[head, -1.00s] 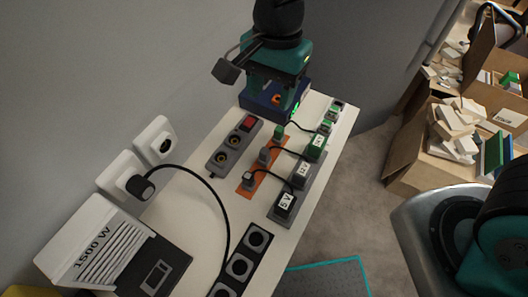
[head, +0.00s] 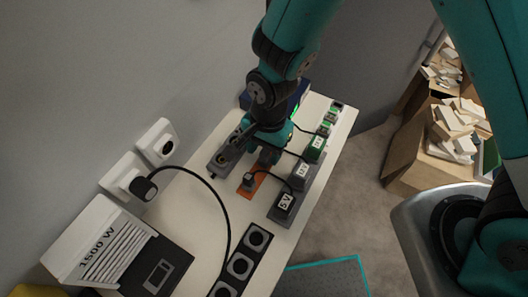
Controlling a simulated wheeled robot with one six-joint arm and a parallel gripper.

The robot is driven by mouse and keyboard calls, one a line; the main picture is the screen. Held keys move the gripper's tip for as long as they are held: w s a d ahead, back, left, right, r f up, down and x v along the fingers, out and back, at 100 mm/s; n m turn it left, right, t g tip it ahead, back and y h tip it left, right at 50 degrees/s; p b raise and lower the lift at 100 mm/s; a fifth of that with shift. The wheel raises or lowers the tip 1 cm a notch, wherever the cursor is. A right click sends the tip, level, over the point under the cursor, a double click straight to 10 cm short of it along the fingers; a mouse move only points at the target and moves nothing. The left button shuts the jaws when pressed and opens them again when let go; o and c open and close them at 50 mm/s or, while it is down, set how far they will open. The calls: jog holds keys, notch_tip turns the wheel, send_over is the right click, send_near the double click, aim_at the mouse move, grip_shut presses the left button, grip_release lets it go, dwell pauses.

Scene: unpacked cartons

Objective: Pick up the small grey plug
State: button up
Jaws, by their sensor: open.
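Small plugs on thin black cables stand on an orange strip (head: 260,187). One small grey plug (head: 249,180) is in plain view at the strip's near end. Its cable runs to the dark adapter marked 5 V (head: 285,203). A second grey plug (head: 265,158), farther up the strip, is mostly hidden by my gripper (head: 267,153). My gripper points down over the strip, with its jaws around or just above this second plug; I cannot tell whether they touch it. The fingertips are partly hidden.
A grey adapter (head: 300,177) and a green adapter (head: 315,150) stand to the right. A power strip (head: 224,161) lies close left of my gripper. A black cable arcs from the wall plug (head: 143,188) to a black socket strip (head: 240,266). A 1500 W heater-like box (head: 98,247) stands front left.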

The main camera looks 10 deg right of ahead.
aim_at(264, 152)
jog(key=shift+f, duration=0.65)
grip_shut()
jog(key=shift+a+r, duration=0.1)
notch_tip(264, 152, up, 20)
dwell(0.3)
